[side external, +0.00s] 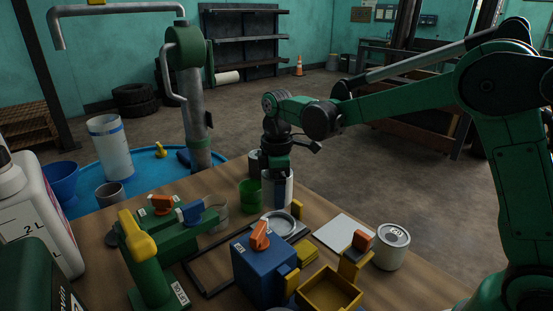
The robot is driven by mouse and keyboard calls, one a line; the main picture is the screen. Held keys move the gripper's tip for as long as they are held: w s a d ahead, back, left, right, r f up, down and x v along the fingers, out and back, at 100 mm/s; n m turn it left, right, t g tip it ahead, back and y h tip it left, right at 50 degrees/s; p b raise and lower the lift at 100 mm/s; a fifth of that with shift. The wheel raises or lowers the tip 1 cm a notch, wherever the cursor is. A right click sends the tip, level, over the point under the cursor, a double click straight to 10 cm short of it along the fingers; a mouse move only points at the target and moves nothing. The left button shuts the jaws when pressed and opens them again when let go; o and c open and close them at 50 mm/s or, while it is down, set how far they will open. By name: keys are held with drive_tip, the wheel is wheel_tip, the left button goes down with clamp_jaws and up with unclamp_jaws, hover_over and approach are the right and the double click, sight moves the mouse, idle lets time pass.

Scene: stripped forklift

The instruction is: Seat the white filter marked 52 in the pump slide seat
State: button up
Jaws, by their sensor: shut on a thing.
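My gripper (279,190) points down over the middle of the workbench and is shut on a white cylinder (289,187), which seems to be the white filter. Its marking cannot be read from this side, and my fingers cover part of it. Just in front of and below it is a pale round ring-shaped seat (279,221) on a dark slide frame, seemingly the pump slide seat. The filter appears above or behind the ring, not clearly in it; the exact gap cannot be told.
A white can marked 60 (393,248) stands at right beside a yellow open box (329,292). A blue block with an orange handle (262,268) stands in front. A green can (251,194) is close left of my gripper. A green valve assembly (150,262) and hand pump (189,90) are left.

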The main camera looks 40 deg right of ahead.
hover_over(277, 227)
drive_tip(key=shift+f, duration=2.7)
drive_tip(key=shift+f, duration=0.7)
drive_tip(key=o, duration=1.3)
drive_tip(key=shift+r, duration=4)
